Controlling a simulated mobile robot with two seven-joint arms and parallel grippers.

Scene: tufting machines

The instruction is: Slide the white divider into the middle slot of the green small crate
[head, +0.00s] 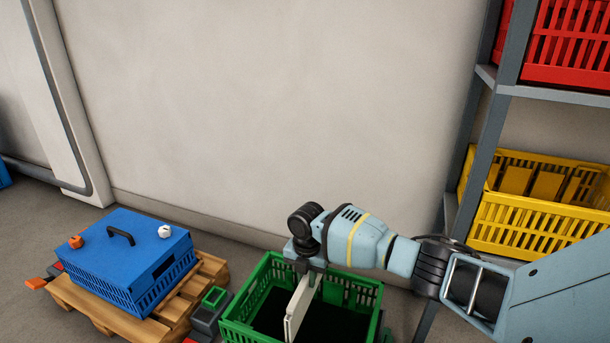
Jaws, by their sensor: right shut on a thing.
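The green small crate (249,335) stands at the bottom middle of the head view, its front cut off by the picture's lower edge. The white divider (298,309) is upright and on edge, over or partly inside the crate's opening. My right gripper (312,276) is shut on the divider's top edge, near the crate's back wall. The crate's inside is dark, so its slots and the divider's lower edge cannot be made out. My left gripper is not in view.
A blue lidded crate (105,262) with a black handle sits on a wooden pallet (190,297) at left. A small grey-and-green item (213,298) is beside the green crate. A shelf rack (483,130) with yellow (530,228) and red (570,45) crates stands at right. A wall is behind.

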